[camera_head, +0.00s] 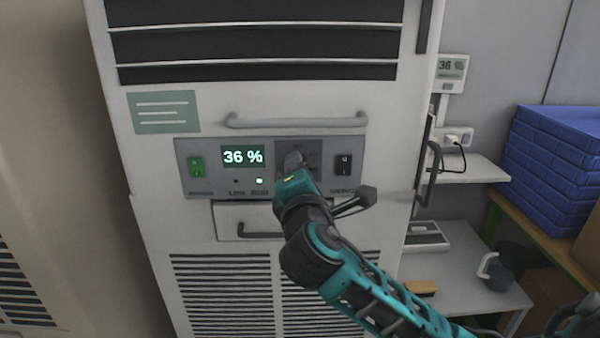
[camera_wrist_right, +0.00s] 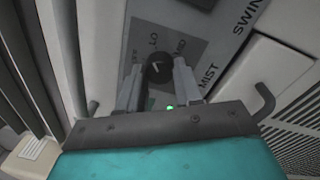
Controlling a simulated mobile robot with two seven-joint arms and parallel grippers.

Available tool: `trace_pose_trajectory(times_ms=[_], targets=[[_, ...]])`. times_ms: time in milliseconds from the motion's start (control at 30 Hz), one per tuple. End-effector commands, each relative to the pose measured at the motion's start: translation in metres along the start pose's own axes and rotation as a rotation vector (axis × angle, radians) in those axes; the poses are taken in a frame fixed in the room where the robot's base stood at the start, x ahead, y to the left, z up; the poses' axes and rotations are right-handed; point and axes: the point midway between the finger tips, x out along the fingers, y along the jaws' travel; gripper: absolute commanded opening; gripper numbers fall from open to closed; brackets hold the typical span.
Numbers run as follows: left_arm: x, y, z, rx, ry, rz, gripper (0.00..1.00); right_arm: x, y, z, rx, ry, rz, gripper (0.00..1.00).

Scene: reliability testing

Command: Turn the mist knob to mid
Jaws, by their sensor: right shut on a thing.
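The mist knob (camera_wrist_right: 158,68) is a dark round knob with a light pointer mark, on a grey plate lettered MIST in the right wrist view. My right gripper (camera_wrist_right: 158,80) has one finger on each side of the knob and is shut on it. In the head view my right gripper (camera_head: 294,162) reaches the control panel (camera_head: 222,186) from the lower right and covers most of the knob. The display (camera_head: 243,156) reads 36 %. The scale marks are too small and partly hidden to tell the knob's setting. My left gripper is not in view.
A green switch (camera_head: 196,167) sits left of the display and a black switch (camera_head: 343,164) right of the knob. A bar handle (camera_head: 296,121) runs above the panel. A drawer (camera_head: 232,223) is below. Blue crates (camera_head: 550,150) stand at the right.

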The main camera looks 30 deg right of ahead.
Motion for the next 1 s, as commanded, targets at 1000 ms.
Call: trace_pose_trajectory(times_ms=[1000], targets=[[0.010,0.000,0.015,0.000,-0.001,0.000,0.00,0.000,0.000,-0.001,0.903,-0.056,0.011,0.04]])
